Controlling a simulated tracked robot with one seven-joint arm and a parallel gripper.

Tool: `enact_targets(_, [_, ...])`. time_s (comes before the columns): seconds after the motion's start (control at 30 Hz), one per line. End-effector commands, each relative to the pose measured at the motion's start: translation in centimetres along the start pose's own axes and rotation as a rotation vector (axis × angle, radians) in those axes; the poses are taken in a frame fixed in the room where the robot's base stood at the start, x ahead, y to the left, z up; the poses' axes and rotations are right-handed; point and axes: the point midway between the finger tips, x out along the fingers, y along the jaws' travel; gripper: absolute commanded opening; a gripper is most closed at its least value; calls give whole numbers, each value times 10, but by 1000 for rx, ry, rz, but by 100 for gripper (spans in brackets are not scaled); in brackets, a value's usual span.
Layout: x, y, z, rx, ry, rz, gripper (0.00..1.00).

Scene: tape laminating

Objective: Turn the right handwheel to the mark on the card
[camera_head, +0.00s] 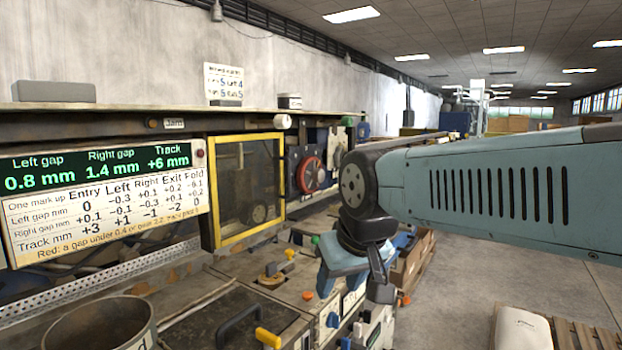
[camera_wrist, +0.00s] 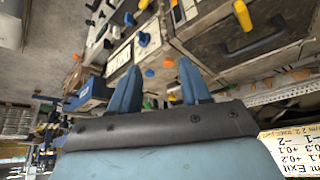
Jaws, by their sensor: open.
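The card (camera_head: 223,82) is a small white sheet with handwritten lines, standing on the machine's top ledge; its small writing is hard to read. Blue round knobs (camera_head: 333,320) sit at the front of the machine, below my wrist; blue knobs also show in the wrist view (camera_wrist: 143,39), beside a pale scale strip. I cannot tell which control is the right handwheel. My gripper (camera_wrist: 157,72) is open and empty, its two blue fingers apart above the machine's front. In the head view my arm partly hides the area behind it.
A display (camera_head: 95,168) reads left gap 0.8, right gap 1.4, track +6 mm, above a correction table (camera_head: 105,215). A yellow-framed guard (camera_head: 246,190) stands near a red wheel (camera_head: 311,174).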

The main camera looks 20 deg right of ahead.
Motion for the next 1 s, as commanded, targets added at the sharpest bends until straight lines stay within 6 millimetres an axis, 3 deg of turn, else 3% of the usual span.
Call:
enact_targets(0.13, [2, -1, -4, 55, -28, -30, 62])
enact_targets(0.27, [9, -16, -16, 205, -98, -110, 70])
enact_targets(0.57, [25, -19, -77, 705, -279, -412, 70])
enact_targets(0.77, [34, 3, -136, 1031, -341, -633, 70])
enact_targets(0.87, [38, 23, -168, 1185, -351, -750, 70])
enact_targets(1.0, [45, 65, -212, 1391, -338, -920, 70])
